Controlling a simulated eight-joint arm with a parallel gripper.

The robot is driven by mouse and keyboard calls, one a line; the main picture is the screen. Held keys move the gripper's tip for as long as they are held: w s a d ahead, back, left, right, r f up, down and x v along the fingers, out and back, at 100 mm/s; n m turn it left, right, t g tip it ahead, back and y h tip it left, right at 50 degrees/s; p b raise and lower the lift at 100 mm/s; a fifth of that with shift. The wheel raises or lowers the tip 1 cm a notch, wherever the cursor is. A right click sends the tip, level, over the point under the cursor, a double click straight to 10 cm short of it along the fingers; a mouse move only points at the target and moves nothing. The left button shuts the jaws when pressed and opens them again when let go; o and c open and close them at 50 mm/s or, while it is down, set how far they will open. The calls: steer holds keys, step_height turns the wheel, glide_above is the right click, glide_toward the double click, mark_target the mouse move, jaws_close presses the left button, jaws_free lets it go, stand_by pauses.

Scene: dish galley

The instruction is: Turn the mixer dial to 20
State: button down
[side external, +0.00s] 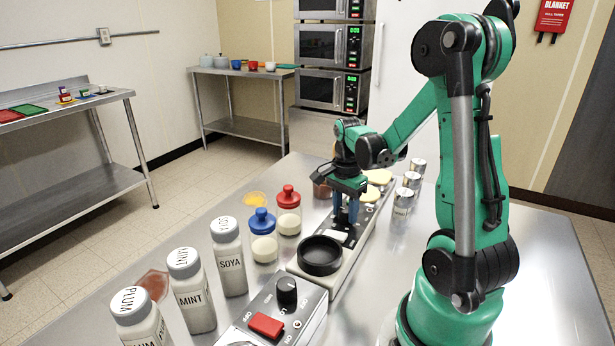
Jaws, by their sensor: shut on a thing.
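My gripper (347,214) points down with its blue fingers over the top of a long, low pale unit (334,282) with a round black dish (320,255) at its near end. The fingers are shut on a small part on or just above that unit. The fingers hide this part, and I cannot make out whether it is a dial. A control box (257,311) stands in front, with a black knob (286,292) and a red switch (266,325). My gripper is apart from that knob. No dial reading of 20 is legible.
Bottles marked plum (143,318), mint (191,290) and soya (228,257) stand at left. Blue-lidded (263,236) and red-lidded (288,210) jars stand behind them. Metal cans (404,200) stand right of my gripper. Brown (154,284) and yellow (255,198) patches lie on the table.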

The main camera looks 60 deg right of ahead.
mark_target(346, 209)
steer(key=m, duration=0.5)
steer(key=shift+m, duration=2.4)
steer(key=shift+c, duration=2.2)
jaws_free()
steer(key=shift+r, duration=0.1)
steer(key=shift+d+r, duration=0.2)
steer(key=shift+r, duration=2.55)
